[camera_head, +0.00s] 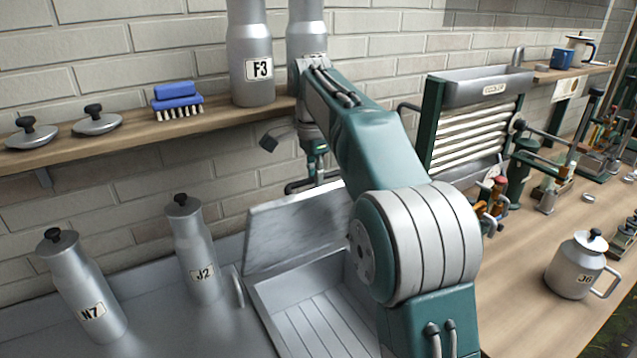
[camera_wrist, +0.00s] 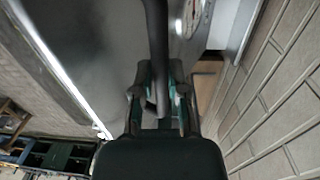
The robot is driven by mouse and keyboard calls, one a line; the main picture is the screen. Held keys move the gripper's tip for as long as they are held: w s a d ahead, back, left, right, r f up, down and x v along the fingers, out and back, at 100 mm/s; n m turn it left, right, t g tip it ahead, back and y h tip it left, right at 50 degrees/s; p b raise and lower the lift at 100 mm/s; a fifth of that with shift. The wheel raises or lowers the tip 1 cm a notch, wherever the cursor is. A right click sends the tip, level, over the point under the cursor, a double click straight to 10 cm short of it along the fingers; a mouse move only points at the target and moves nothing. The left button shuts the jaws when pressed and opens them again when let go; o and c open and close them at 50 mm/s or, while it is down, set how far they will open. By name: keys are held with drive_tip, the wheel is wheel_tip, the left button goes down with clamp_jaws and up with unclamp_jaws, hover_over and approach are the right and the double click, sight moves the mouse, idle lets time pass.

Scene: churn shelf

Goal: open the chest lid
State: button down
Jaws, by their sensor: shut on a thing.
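The chest lid (camera_head: 297,230) is a grey metal panel, raised steeply at the back of the open chest (camera_head: 262,296). The chest's ribbed metal inside shows below it. A dark bar handle (camera_head: 297,187) is at the lid's upper edge. My gripper (camera_head: 316,165) is at this edge, partly hidden by my arm in the head view. In the wrist view my gripper (camera_wrist: 162,98) is shut on the dark handle (camera_wrist: 156,38), with the grey lid face (camera_wrist: 105,45) beside it. My arm hides the lid's right part and the chest's right side.
Milk cans N7 (camera_head: 82,290) and J2 (camera_head: 195,250) stand left of the chest. Above, a wall shelf (camera_head: 140,136) holds can F3 (camera_head: 251,60), a blue brush (camera_head: 178,100) and two lids. A wooden bench (camera_head: 520,290) with can J6 (camera_head: 577,268) lies to the right.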

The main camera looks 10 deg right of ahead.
drive_tip(key=shift+w+f, duration=0.15)
drive_tip(key=shift+f, duration=0.05)
drive_tip(key=c, duration=0.7)
unclamp_jaws()
drive_tip(key=shift+w, duration=0.1)
drive_tip(key=shift+o, duration=0.2)
drive_tip(key=shift+r, duration=0.1)
drive_tip(key=shift+r, duration=0.1)
wheel_tip(320, 180, up, 7)
drive_tip(key=shift+w+a, duration=0.15)
drive_tip(key=shift+w, duration=0.1)
drive_tip(key=shift+r, duration=0.1)
